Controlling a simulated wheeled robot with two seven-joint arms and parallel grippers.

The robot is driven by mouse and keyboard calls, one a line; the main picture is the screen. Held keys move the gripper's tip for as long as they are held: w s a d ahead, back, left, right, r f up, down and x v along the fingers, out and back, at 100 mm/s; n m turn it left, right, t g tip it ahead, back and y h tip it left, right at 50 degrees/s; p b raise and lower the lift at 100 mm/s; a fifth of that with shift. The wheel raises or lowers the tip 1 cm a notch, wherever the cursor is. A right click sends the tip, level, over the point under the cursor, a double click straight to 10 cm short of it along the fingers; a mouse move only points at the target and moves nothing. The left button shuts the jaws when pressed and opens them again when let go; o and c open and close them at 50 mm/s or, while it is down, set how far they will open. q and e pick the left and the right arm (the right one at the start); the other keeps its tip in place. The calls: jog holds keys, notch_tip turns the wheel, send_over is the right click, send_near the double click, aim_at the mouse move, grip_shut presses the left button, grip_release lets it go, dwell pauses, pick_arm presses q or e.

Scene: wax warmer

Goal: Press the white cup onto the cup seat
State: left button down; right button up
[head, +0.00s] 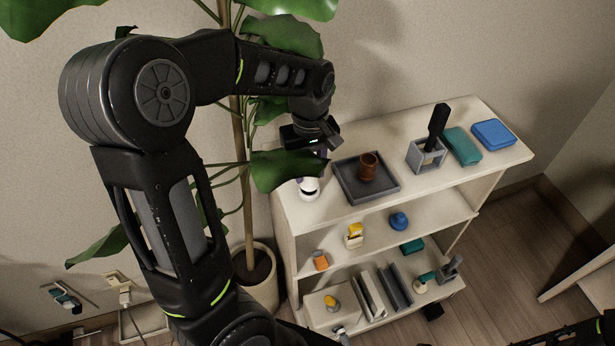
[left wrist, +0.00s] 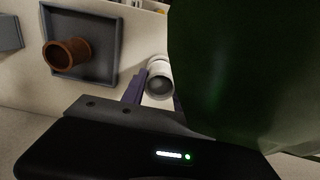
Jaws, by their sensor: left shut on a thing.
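The white cup (left wrist: 159,70) is between the purple fingers of my left gripper (left wrist: 155,98) in the left wrist view, its dark round opening facing the camera. My left gripper (head: 316,152) is shut on it above the left end of the shelf top. In the head view a white rounded body with a dark band (head: 309,188) shows below the gripper, on the shelf top. A leaf hides much of the fingers and the upper part of this body. I cannot make out the cup seat separately, nor whether the cup touches it.
A large green leaf (head: 288,170) hangs beside the gripper and fills the right of the wrist view (left wrist: 235,70). A grey tray (head: 348,186) with a brown cup (head: 369,166) stands to the right. Farther right are a grey holder (head: 425,158) and teal and blue blocks.

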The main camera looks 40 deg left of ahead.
pick_arm(q)
jog(key=shift+r+p, duration=1.4)
jog(key=shift+r, duration=0.55)
pick_arm(e)
notch_tip(320, 180, up, 3)
jog(key=shift+r, duration=0.1)
pick_arm(q)
jog(key=shift+f, duration=0.1)
pick_arm(e)
jog(key=shift+s, duration=0.1)
